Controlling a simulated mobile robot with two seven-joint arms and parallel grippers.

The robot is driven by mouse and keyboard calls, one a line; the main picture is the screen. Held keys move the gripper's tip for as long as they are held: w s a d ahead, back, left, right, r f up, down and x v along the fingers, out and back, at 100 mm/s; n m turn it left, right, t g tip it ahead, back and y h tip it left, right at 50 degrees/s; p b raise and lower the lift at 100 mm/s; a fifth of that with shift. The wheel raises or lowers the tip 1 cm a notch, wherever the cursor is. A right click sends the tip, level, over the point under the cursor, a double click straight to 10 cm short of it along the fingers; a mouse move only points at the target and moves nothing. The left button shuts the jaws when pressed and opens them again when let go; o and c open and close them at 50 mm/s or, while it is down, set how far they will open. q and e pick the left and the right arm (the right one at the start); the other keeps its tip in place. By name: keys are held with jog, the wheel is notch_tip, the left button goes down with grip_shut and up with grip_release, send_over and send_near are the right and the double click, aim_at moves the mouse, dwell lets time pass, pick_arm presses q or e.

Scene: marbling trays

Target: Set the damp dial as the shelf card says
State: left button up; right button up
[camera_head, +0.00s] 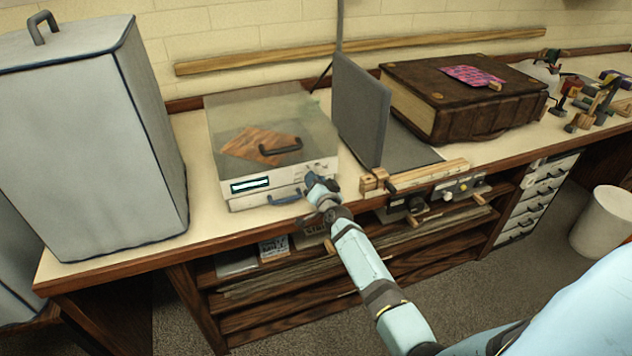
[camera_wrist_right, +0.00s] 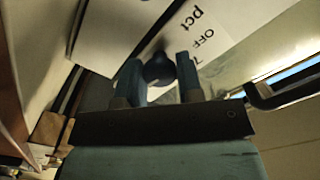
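The damp box (camera_head: 222,130) stands on the bench with a clear lid and black handle, a wooden board showing inside. Its white front has a small lit display (camera_head: 250,185), too small to read. My right gripper (camera_head: 318,190) is at the right end of this front and hides the dial in the head view. In the right wrist view, a dark round dial (camera_wrist_right: 158,68) lies between my fingers (camera_wrist_right: 159,78), beside the printed words "OFF" and "pct". I cannot tell whether both fingers press on it. A small printed card (camera_head: 273,248) sits at the shelf below, unreadable. My left gripper is out of view.
A tall grey covered box (camera_head: 85,140) stands left of the damp box. A grey upright panel (camera_head: 360,110) stands close on its right, with a large brown book (camera_head: 465,100) beyond.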

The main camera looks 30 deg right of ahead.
jog(key=o, duration=0.4)
jog(key=shift+s, duration=0.1)
jog(key=v, duration=1.3)
jog(key=shift+s+a+p, duration=0.15)
jog(key=shift+s+p, duration=0.2)
jog(key=shift+p, duration=0.05)
